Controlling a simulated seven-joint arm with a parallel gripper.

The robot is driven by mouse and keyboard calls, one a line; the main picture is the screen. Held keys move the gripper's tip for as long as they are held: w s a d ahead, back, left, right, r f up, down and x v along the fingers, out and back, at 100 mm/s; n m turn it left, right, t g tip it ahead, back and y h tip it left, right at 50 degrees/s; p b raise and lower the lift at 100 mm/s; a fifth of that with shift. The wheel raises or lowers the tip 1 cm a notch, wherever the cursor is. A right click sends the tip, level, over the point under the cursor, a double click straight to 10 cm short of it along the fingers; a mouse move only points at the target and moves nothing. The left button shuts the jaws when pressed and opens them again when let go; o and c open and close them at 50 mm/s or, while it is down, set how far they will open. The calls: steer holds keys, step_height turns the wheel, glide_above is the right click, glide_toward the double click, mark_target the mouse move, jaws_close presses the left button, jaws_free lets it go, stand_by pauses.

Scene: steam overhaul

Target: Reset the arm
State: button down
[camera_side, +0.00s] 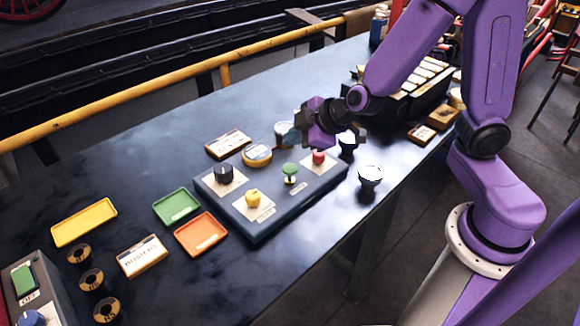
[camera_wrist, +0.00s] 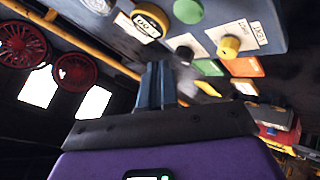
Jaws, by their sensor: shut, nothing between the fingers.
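My gripper (camera_side: 304,116) is shut and empty, held above the far right part of the control box (camera_side: 262,234). In the wrist view its two fingers (camera_wrist: 157,72) are together with nothing between them. My purple arm comes in from the right, bent at the elbow. The box carries a black knob (camera_side: 224,174), a yellow knob (camera_side: 253,198), a green button (camera_side: 290,169) and a red knob (camera_side: 319,157). The wrist view shows the box (camera_wrist: 266,20) tilted along the top, with the yellow knob (camera_wrist: 229,46).
Yellow (camera_side: 84,222), green (camera_side: 177,206) and orange (camera_side: 202,234) trays lie left of the box. A round yellow-rimmed piece (camera_side: 257,154) and a label plate (camera_side: 228,144) lie behind it. A yellow rail (camera_side: 150,87) runs behind the table. The table's far middle is fairly clear.

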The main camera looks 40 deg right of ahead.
steer(key=shift+s+a, duration=0.2)
steer(key=shift+a, duration=0.1)
steer(key=s+a+r+n+g+y, duration=0.1)
steer(key=s+a+g+y, duration=0.15)
steer(key=s, duration=0.45)
steer(key=s+a+r+n+g+y, duration=0.1)
steer(key=s+a+g, duration=0.25)
steer(key=s, duration=0.35)
steer(key=s+d+r+g+h, duration=0.1)
steer(key=s+d+h, duration=0.4)
steer(key=s+d, duration=0.5)
steer(key=shift+s+d+r+m+g, duration=0.3)
steer(key=shift+d+r+m+g, duration=0.1)
steer(key=shift+d+g, duration=0.55)
